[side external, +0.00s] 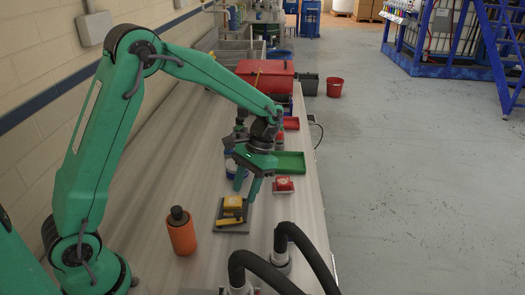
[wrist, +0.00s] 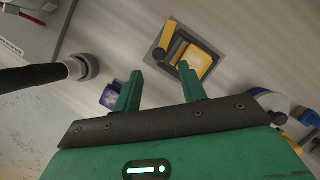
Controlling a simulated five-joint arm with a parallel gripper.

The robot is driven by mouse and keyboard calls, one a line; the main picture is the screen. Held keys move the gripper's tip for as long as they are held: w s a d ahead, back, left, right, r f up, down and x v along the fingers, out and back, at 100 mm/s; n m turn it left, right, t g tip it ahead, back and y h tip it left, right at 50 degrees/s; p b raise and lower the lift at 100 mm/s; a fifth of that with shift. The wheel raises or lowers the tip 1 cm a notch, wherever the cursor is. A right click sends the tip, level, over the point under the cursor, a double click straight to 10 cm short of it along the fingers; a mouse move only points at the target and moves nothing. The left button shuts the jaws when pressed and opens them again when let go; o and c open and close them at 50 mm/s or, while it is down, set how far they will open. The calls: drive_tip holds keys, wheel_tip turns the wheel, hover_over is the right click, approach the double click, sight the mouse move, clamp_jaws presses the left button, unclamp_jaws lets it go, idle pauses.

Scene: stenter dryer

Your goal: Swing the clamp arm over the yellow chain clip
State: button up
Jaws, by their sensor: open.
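The yellow chain clip (side external: 233,203) sits as a block on a dark grey base plate (side external: 232,230). The clamp arm (side external: 229,221), a narrow yellow-orange bar, lies on the same plate beside the block, not over it. My gripper (side external: 245,192) is open and empty, fingers pointing down, above and just behind the plate. In the wrist view its fingertips (wrist: 159,71) are spread, the right one partly covering the clip.
An orange bottle (side external: 181,236) with a dark cap stands left of the plate. A red-and-white box (side external: 284,185) and a green tray (side external: 290,162) are behind to the right. Black hoses (side external: 262,268) rise at the bench's front.

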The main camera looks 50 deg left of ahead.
sight(238, 212)
drive_tip(key=shift+x, duration=2.8)
clamp_jaws()
